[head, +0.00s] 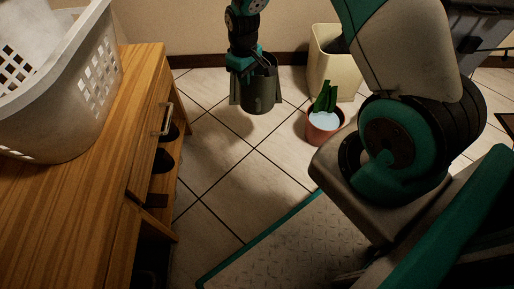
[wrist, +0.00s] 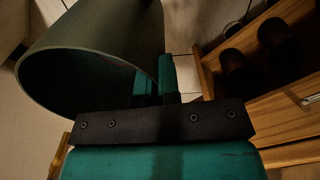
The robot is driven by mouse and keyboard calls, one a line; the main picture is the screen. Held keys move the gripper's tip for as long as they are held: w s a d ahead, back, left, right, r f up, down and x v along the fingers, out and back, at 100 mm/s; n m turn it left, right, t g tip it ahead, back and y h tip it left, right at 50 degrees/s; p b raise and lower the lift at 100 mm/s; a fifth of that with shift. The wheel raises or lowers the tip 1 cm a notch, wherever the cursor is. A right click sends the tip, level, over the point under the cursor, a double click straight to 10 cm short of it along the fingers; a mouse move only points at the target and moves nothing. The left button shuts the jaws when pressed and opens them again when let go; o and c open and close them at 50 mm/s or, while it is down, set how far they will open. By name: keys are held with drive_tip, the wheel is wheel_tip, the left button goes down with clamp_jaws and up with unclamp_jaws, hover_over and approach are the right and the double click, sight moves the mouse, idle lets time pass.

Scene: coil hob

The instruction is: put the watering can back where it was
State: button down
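The watering can (head: 258,92) is a dark grey-green cylinder. In the head view it hangs at my gripper (head: 247,68), in front of the tiled floor near the back wall. In the wrist view the can (wrist: 95,60) fills the upper left, with its round open rim facing left. My gripper's teal fingers (wrist: 158,80) are close together at the can's right side and appear shut on it. The exact part gripped is hidden, and no spout can be made out. A terracotta pot (head: 322,133) with green leaves and a pale top stands on the floor to the right.
A cream bin (head: 333,65) stands behind the pot. A wooden cabinet (head: 85,190) fills the left, with a white laundry basket (head: 75,105) on top and dark shoe-like items (head: 162,160) in its open side. The tiled floor (head: 225,165) between cabinet and pot is clear.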

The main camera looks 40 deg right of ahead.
wheel_tip(320, 180, down, 23)
drive_tip(key=b, duration=1.3)
drive_tip(key=shift+w+d+f, duration=0.2)
drive_tip(key=shift+w+d, duration=0.05)
drive_tip(key=shift+f, duration=0.15)
drive_tip(key=c, duration=1.3)
unclamp_jaws()
drive_tip(key=shift+c, duration=0.2)
